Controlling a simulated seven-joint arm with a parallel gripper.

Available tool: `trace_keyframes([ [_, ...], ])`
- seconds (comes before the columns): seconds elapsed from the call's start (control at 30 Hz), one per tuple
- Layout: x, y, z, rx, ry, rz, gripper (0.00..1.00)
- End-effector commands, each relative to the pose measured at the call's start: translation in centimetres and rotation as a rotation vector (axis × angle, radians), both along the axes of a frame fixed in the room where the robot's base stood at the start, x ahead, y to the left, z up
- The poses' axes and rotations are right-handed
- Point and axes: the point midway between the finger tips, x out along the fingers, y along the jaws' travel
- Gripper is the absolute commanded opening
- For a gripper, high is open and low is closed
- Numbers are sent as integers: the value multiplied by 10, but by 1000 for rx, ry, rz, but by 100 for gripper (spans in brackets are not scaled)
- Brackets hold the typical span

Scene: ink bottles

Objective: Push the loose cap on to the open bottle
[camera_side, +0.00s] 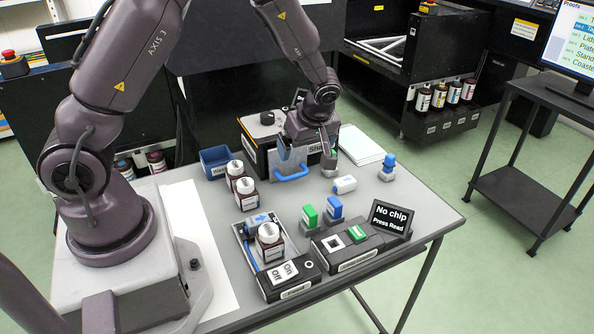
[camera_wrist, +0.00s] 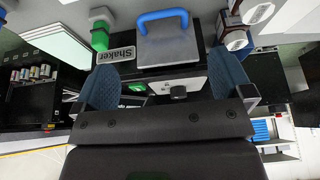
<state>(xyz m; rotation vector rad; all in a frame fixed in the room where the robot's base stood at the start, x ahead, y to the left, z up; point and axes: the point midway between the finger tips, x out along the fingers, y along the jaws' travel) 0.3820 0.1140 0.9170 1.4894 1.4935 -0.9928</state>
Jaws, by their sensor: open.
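I cannot tell which is open, and I cannot make out a separate loose cap. Two bottles also show at the upper right of the wrist view, a nearer one (camera_wrist: 235,40) and a farther one (camera_wrist: 258,12). My gripper (camera_side: 302,152) is open above the table's back, beside the shaker. In the wrist view its fingers (camera_wrist: 165,78) are spread, with nothing held.
The shaker (camera_side: 258,158) has a blue handle (camera_side: 292,174) close under my gripper. A blue bin (camera_side: 215,163) is left of it. A white piece (camera_side: 344,184), green and blue blocks, a reader (camera_side: 345,245) and its "No chip" sign (camera_side: 391,219) occupy the right. The right front corner is clear.

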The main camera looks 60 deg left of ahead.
Motion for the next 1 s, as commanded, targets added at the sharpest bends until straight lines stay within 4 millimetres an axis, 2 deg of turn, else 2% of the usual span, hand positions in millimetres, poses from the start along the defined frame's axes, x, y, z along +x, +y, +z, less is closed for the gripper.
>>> trace_keyframes([
  [0.3,-1,26,-63,0,6,-2,98],
  [0.5,0,37,-90,1,3,-2,98],
  [0.7,0,41,-101,0,1,-4,98],
  [0.97,0,42,-101,0,0,-4,98],
  [1.0,0,42,-101,0,0,-4,89],
])
